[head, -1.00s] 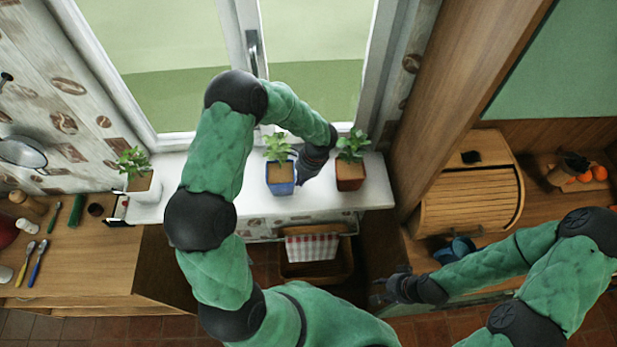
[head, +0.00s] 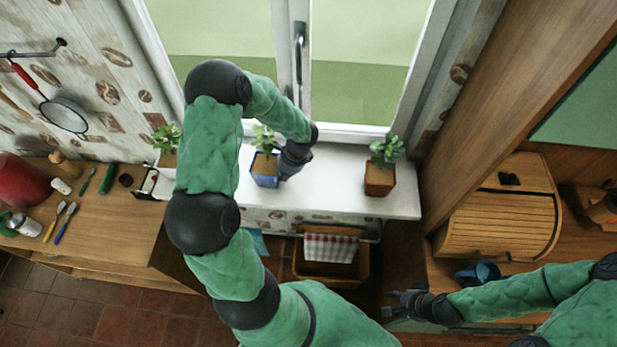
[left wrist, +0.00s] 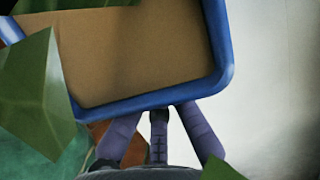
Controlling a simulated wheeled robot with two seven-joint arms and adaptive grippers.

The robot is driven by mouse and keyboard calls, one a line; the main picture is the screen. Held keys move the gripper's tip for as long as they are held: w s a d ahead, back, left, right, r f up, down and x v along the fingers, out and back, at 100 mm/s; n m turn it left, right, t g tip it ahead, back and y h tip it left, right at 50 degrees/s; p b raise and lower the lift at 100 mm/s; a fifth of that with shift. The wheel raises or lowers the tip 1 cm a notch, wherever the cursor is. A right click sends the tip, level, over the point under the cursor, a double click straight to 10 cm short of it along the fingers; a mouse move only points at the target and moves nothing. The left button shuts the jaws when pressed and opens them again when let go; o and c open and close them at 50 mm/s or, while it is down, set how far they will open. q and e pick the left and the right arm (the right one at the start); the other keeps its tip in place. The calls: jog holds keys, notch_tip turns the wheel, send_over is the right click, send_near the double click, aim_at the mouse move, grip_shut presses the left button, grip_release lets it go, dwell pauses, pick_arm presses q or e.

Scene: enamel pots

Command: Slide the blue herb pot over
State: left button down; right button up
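The blue herb pot (head: 264,179) stands upright on the white windowsill (head: 325,190), with a green plant in it. My left gripper (head: 289,167) is at its right side, low by the wall, and seems to touch it. In the left wrist view the pot's blue rim (left wrist: 160,98) and brown soil (left wrist: 130,50) fill the upper part. My left gripper's purple-grey fingers (left wrist: 158,135) show just below the rim, their tips hidden by the pot. Whether they are closed is unclear. My right gripper (head: 400,301) is away at the lower right, with nothing visible in it.
A red-brown pot (head: 380,181) with a plant stands right of the blue one, with bare sill between. Another plant (head: 166,137) is at the sill's left end, its pot mostly hidden by my arm. A basket (head: 330,268) with a checked cloth is below.

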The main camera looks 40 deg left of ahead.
aim_at(261, 169)
pick_arm(q)
jog(key=s+a, duration=0.2)
jog(key=a, duration=0.2)
jog(key=s+a, duration=0.3)
jog(key=a, duration=0.1)
jog(key=s+a, duration=0.2)
jog(key=a, duration=0.2)
jog(key=shift+s+a, duration=0.2)
jog(key=shift+s, duration=0.1)
pick_arm(e)
jog(key=shift+r, duration=0.1)
pick_arm(q)
jog(key=w+d, duration=0.2)
jog(key=d, duration=0.1)
jog(key=shift+w+d+f, duration=0.1)
jog(key=shift+w+d, duration=0.15)
jog(key=shift+d, duration=0.05)
jog(key=v, duration=0.5)
jog(key=p+v, duration=0.1)
jog(key=v, duration=0.4)
jog(key=shift+s, duration=0.2)
pick_arm(e)
jog(key=shift+s+d+r, duration=0.3)
jog(key=shift+d+r, duration=0.1)
jog(key=shift+d, duration=0.15)
